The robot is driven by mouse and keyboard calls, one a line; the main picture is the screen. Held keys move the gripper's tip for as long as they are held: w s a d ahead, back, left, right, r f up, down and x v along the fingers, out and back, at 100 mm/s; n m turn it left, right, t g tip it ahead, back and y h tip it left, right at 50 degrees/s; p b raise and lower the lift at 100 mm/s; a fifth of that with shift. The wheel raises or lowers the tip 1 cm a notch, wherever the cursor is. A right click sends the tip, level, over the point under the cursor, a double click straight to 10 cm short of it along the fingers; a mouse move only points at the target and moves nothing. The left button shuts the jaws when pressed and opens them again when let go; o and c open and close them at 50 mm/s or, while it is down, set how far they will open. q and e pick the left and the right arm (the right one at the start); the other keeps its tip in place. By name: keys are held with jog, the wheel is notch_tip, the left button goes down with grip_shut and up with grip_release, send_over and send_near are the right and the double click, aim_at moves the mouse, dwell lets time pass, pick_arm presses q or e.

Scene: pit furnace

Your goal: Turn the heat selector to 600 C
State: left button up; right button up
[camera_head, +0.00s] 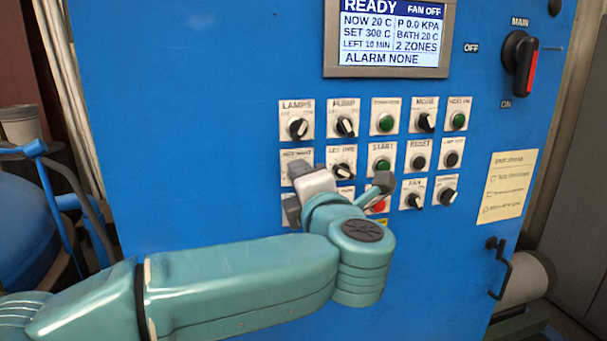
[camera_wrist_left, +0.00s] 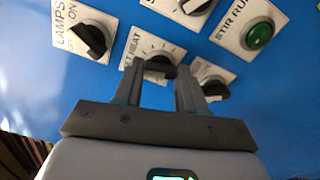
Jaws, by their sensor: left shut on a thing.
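The heat selector shows in the left wrist view as a black knob (camera_wrist_left: 155,71) on a white plate labelled with "HEAT". My left gripper (camera_wrist_left: 160,78) is shut on this knob, one finger on each side. In the head view, my left gripper (camera_head: 294,189) is against the panel in the second row, at the left column. It hides the knob there; only the top of its white plate (camera_head: 296,154) shows. The knob's pointer direction cannot be made out. The display (camera_head: 388,34) reads SET 300 C, NOW 20 C and ALARM NONE. My right gripper is not in view.
The LAMPS knob (camera_head: 297,128) is directly above the selector, with the PUMP knob (camera_head: 345,126) beside it. The START button (camera_head: 381,166) is to the right. A main switch (camera_head: 520,63) and a door handle (camera_head: 499,268) are at the panel's right side.

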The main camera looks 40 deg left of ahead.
pick_arm(q)
jog(key=m+p, duration=0.3)
jog(key=m, duration=0.2)
jog(key=shift+m, duration=0.3)
dwell(0.5)
jog(key=o, duration=1.1)
jog(key=shift+c, duration=0.2)
jog(key=b+v, duration=0.3)
jog(key=v, duration=1.3)
jog(key=shift+d+b, duration=0.15)
jog(key=shift+b, duration=0.2)
jog(key=shift+s, duration=0.1)
